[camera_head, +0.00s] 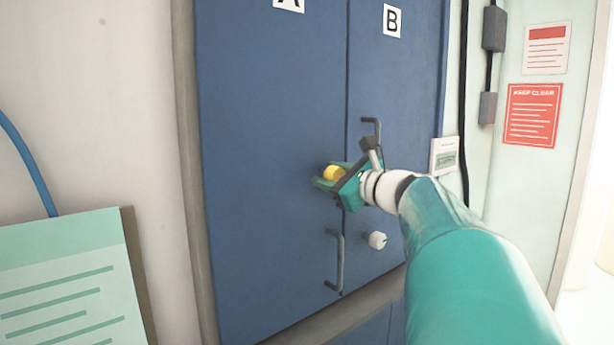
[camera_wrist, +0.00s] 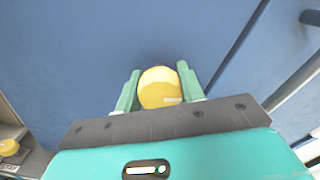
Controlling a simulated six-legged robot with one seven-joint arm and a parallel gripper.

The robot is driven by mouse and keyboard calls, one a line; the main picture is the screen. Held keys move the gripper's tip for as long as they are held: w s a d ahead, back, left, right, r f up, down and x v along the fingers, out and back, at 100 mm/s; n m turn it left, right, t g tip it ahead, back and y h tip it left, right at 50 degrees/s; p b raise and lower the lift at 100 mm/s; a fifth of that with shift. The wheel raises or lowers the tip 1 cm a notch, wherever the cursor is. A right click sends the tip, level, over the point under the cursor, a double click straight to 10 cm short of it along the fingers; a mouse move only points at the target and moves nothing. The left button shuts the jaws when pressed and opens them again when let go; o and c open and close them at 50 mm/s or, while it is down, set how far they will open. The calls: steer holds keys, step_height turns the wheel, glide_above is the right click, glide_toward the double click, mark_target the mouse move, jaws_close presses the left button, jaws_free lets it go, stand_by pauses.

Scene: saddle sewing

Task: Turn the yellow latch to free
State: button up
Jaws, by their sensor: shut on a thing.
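The yellow latch (camera_head: 334,173) is a round yellow knob on the blue door marked A (camera_head: 270,120). My gripper (camera_head: 329,179) reaches it from the right, with its green fingers at the latch. In the wrist view the latch (camera_wrist: 158,88) sits between the two fingers of my gripper (camera_wrist: 159,92), which are shut on it from both sides. A small pale mark shows on the lower part of the latch. The latch's base is hidden behind the knob and fingers.
A dark handle (camera_head: 337,262) is below the latch on door A. Door B (camera_head: 400,90) has another handle (camera_head: 371,128), partly behind my arm, and a white knob (camera_head: 377,240) below. A green sheet (camera_head: 70,275) stands at lower left. Another yellow thing (camera_wrist: 9,147) shows at the wrist view's left edge.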

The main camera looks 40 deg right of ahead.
steer(key=n, duration=1)
steer(key=shift+n, duration=2.4)
steer(key=o, duration=1)
steer(key=shift+c, duration=0.2)
steer(key=s, duration=1.4)
steer(key=shift+d, duration=0.2)
